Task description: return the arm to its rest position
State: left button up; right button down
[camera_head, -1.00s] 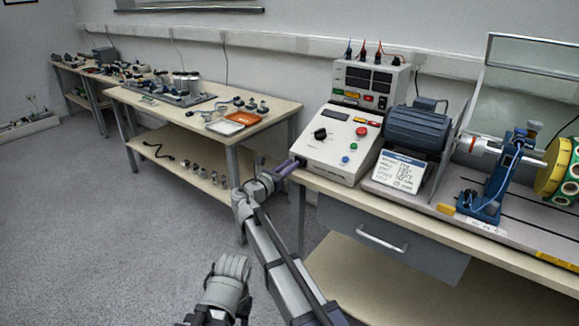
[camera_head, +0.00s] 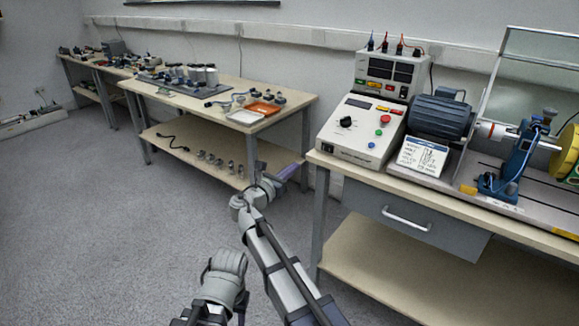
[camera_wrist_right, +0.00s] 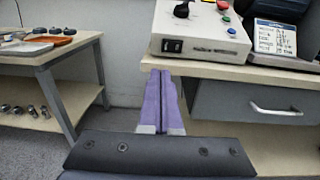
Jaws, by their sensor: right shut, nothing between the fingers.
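My right gripper (camera_head: 290,171) is shut and empty, its purple fingers pressed together in the gap between the two benches. In the right wrist view the closed fingers (camera_wrist_right: 160,100) point at the left front corner of the instrument bench. My right arm reaches up from the bottom of the head view. The control box (camera_head: 358,130), with its knob and coloured buttons, stands on the bench beyond the fingers, apart from them. My left gripper is not in view.
The instrument bench (camera_head: 335,170) has a drawer (camera_head: 410,215) and a lower shelf (camera_head: 400,275). A motor (camera_head: 440,117) and a placard (camera_head: 422,156) stand beside the control box. The left bench (camera_head: 270,125) holds trays and small parts. Open floor (camera_head: 110,240) lies at left.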

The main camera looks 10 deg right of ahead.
jog(key=shift+s+f, duration=0.1)
jog(key=s+d+f+m+g+y, duration=0.3)
jog(key=s+d+f+m+g, duration=0.35)
jog(key=s+f+m, duration=0.3)
jog(key=s+a+f+m+g+y, duration=0.25)
jog(key=s+f+m+y, duration=0.3)
jog(key=s+m, duration=0.35)
jog(key=s+a+f+m+g+y, duration=0.2)
jog(key=s+f+m+g+y, duration=0.15)
jog(key=s+f+m, duration=0.45)
jog(key=s+a+r+n, duration=0.1)
jog(key=s+a+n, duration=0.15)
jog(key=a, duration=0.35)
jog(key=s+a+n, duration=0.1)
jog(key=s+a, duration=0.3)
jog(key=a, duration=0.1)
notch_tip(320, 180, up, 28)
jog(key=p, duration=2.7)
jog(key=shift+a+f, duration=0.2)
jog(key=shift+a, duration=0.1)
